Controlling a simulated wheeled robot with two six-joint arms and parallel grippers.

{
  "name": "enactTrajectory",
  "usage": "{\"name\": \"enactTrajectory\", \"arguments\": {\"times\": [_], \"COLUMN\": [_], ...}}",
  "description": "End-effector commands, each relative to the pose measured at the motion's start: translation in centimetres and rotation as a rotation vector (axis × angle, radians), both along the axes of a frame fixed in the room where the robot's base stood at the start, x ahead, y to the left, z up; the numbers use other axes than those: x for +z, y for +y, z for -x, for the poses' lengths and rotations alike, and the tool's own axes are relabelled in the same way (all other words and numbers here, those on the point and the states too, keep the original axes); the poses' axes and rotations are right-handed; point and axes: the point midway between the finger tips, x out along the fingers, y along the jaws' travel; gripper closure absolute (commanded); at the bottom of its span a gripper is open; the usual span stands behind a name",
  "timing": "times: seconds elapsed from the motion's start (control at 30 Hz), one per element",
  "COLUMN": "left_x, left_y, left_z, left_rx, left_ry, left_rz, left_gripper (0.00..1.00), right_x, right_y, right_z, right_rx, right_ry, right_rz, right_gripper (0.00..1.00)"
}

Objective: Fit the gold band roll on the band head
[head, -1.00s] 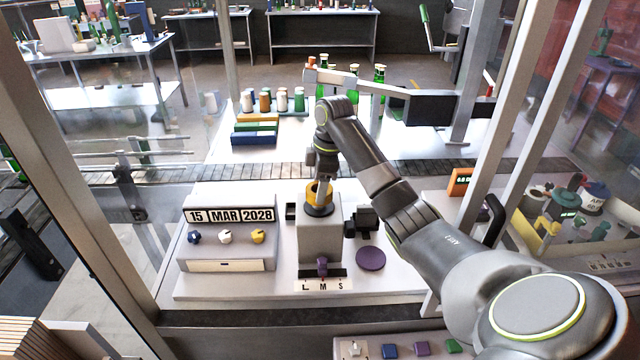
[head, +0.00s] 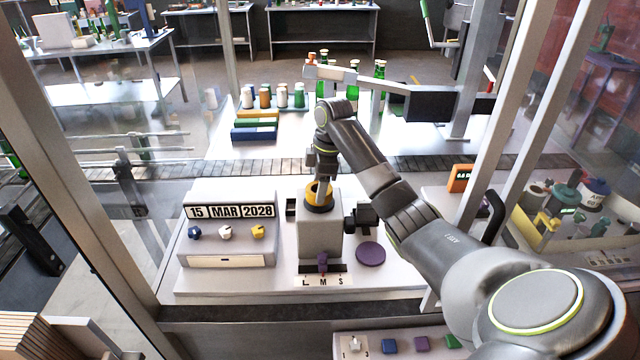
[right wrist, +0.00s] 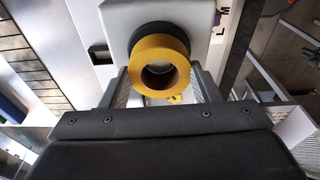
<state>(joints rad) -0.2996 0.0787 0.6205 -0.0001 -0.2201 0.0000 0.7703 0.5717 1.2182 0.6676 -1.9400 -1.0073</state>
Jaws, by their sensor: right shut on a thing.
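The gold band roll (head: 314,194) is a yellow-gold ring at the top of the grey band head (head: 318,232), directly above its black round seat (head: 320,209). In the right wrist view the roll (right wrist: 172,52) shows its open bore, with the black seat (right wrist: 150,24) right behind it. I cannot tell whether the roll is fully down on the seat. My right gripper (head: 321,188) comes down from above and is shut on the roll. Its fingers flank the roll in the right wrist view. My left gripper is not in view.
A date panel (head: 229,236) with three knobs stands left of the band head. A purple disc (head: 370,254) lies on the right and a purple slider (head: 323,262) is in front. Spools (head: 265,98) and green bottles stand behind the conveyor (head: 262,171). Frame posts flank the station.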

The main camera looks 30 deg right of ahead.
Motion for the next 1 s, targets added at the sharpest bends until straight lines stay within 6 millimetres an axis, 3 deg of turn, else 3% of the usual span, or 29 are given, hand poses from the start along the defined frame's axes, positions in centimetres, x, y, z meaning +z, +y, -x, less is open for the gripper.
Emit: {"name": "enactTrajectory", "arguments": {"times": [1.0], "left_x": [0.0], "left_y": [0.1], "left_z": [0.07], "left_rx": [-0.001], "left_ry": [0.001], "left_rz": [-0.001], "left_gripper": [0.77], "right_x": [-0.96], "right_y": [-0.03], "right_z": [-0.02], "right_rx": [0.0], "right_ry": [0.001], "right_rz": [0.0], "right_gripper": [0.66]}}
